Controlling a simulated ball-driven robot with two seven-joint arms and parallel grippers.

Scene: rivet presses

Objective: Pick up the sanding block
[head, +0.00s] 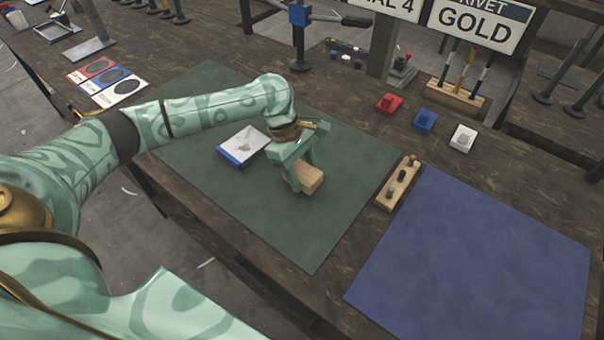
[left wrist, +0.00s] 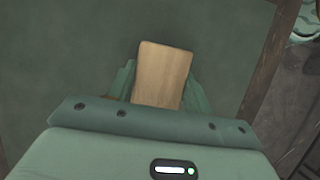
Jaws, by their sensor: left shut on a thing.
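The sanding block (head: 305,179) is a pale wooden block over the green mat (head: 299,238) in the head view. My left gripper (head: 300,172) is shut on it, one finger on each side. In the left wrist view the block (left wrist: 161,75) sits between the fingers of the gripper (left wrist: 158,88), its far end sticking out past them. I cannot tell whether the block touches the mat or hangs just above it. My right gripper is in neither view.
A white-topped blue-edged box (head: 243,146) lies left of the gripper. A wooden peg holder (head: 399,184) stands at the mat's right edge, beside a blue mat (head: 480,260). Red (head: 389,103), blue (head: 424,121) and white (head: 463,138) blocks sit behind. The front of the green mat is clear.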

